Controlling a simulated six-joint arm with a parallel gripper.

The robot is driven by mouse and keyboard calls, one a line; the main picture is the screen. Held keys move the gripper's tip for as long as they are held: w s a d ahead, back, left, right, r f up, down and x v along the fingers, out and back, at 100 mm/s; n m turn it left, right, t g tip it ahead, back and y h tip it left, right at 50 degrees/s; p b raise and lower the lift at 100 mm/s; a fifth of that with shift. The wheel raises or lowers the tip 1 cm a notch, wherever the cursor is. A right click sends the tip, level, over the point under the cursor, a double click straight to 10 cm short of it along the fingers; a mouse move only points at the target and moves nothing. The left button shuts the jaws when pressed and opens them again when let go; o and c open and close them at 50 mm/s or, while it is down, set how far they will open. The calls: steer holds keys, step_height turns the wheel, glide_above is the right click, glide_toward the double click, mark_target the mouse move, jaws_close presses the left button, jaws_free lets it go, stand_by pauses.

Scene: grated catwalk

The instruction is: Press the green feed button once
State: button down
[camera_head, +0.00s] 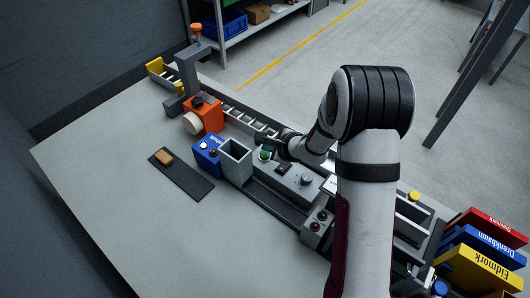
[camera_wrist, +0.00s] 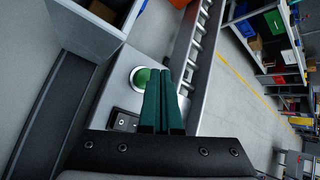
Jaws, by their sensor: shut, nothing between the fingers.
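The green button (camera_head: 265,156) sits in a pale ring on top of a grey control box (camera_head: 288,184). In the wrist view the green button (camera_wrist: 139,78) shows left of my fingertips, partly covered by the fingers. My gripper (camera_head: 262,139) reaches in from the right, close to the button. In the wrist view my gripper (camera_wrist: 165,72) has its two green fingers together, with nothing between them. I cannot tell whether the fingertips touch the button or hover above it. A black rocker switch (camera_wrist: 123,121) sits on the same box, near the button.
An open grey bin (camera_head: 235,163) stands left of the control box, beside a blue box (camera_head: 207,160) and an orange unit (camera_head: 207,116). A roller track (camera_head: 240,120) runs behind. The table's left front is clear.

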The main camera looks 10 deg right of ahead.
mark_target(268, 156)
steer(key=shift+f, duration=0.15)
stand_by(0.5)
steer(key=shift+f, duration=0.3)
steer(key=shift+f, duration=0.85)
stand_by(1.0)
steer(key=shift+r, duration=3.75)
